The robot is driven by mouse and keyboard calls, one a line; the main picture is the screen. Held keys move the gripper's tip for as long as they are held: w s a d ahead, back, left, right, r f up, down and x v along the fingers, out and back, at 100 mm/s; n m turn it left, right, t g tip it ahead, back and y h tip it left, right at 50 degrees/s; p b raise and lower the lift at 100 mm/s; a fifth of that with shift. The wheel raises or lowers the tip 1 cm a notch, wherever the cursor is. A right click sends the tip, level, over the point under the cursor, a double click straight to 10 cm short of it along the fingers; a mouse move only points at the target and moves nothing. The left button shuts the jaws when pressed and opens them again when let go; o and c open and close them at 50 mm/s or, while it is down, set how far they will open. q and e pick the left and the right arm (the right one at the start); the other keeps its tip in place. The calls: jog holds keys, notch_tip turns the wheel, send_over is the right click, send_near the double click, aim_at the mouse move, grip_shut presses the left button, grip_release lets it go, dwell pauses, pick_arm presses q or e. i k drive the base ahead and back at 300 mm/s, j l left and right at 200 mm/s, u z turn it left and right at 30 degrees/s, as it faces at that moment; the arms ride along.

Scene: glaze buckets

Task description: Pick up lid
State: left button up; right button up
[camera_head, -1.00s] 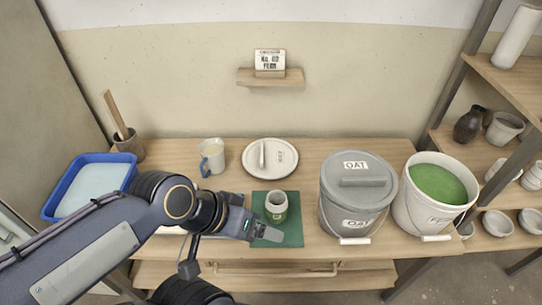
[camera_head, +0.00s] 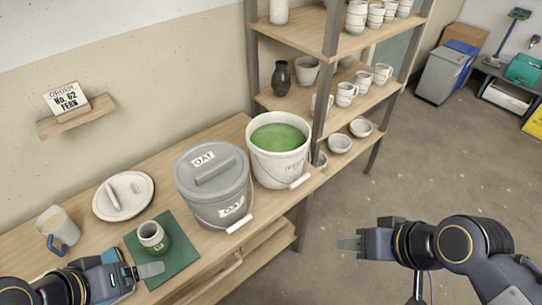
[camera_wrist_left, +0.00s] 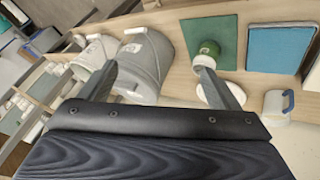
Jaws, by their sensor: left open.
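A white round lid (camera_head: 137,184) with a bar handle lies flat on the table at the left of the head view; in the left wrist view the white disc (camera_wrist_left: 207,98) is partly hidden by a finger. A grey lid (camera_head: 222,163) with a bar handle and an OAT label sits on the grey bucket (camera_head: 222,212). My left gripper (camera_head: 150,270) is open and empty over the front of the green mat, near the green-and-white cup (camera_head: 153,236); its fingers (camera_wrist_left: 163,85) are apart in the left wrist view. My right gripper (camera_head: 350,244) is over the floor, away from the table; its finger gap is unclear.
An open white bucket (camera_head: 285,166) of green glaze stands right of the grey one. A mug (camera_head: 62,229) stands left of the white lid. A shelf rack (camera_head: 330,108) with pots is beyond the buckets.

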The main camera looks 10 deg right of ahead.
aim_at(124, 195)
jog(key=i+l+u, duration=0.45)
jog(key=i+l, duration=0.25)
